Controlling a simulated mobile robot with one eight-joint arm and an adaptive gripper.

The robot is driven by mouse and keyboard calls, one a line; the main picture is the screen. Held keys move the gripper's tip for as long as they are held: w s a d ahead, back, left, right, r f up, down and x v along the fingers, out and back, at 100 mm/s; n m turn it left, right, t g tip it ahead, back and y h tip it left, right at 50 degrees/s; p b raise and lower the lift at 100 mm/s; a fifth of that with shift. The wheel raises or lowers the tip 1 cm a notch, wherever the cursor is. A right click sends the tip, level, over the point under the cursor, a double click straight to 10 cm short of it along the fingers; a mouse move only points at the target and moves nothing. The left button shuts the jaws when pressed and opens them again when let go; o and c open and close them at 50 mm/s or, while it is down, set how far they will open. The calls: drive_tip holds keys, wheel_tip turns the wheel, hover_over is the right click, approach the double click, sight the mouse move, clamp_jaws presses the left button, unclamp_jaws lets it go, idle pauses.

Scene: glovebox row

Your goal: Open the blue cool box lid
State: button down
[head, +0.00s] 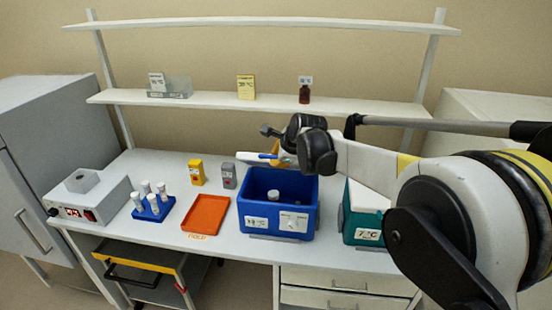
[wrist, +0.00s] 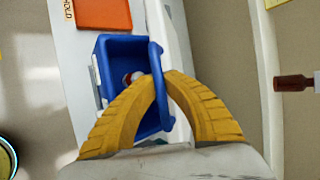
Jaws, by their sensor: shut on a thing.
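The blue cool box (head: 258,222) stands on the bench right of centre, with pale labels on its front. Its top is open in the head view, and a white-capped container (head: 273,195) shows inside. In the wrist view the box (wrist: 108,62) lies left of the fingers, and its raised lid (wrist: 156,52) is a narrow blue strip seen nearly edge-on. My gripper (wrist: 163,78) is shut on the lid with its yellow fingers. In the head view my gripper (head: 279,158) is above the back of the box, partly hidden by my arm.
An orange tray (head: 206,214), a blue rack of tubes (head: 153,206) and a grey device (head: 90,198) stand left of the box. A teal box (head: 360,225) stands to its right. Shelves (head: 222,102) run behind. Yellow (head: 197,173) and grey (head: 228,177) containers stand behind the tray.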

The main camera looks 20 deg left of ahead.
drive_tip(key=c, duration=1.5)
unclamp_jaws()
drive_tip(key=shift+o, duration=0.2)
drive_tip(key=v, duration=1.2)
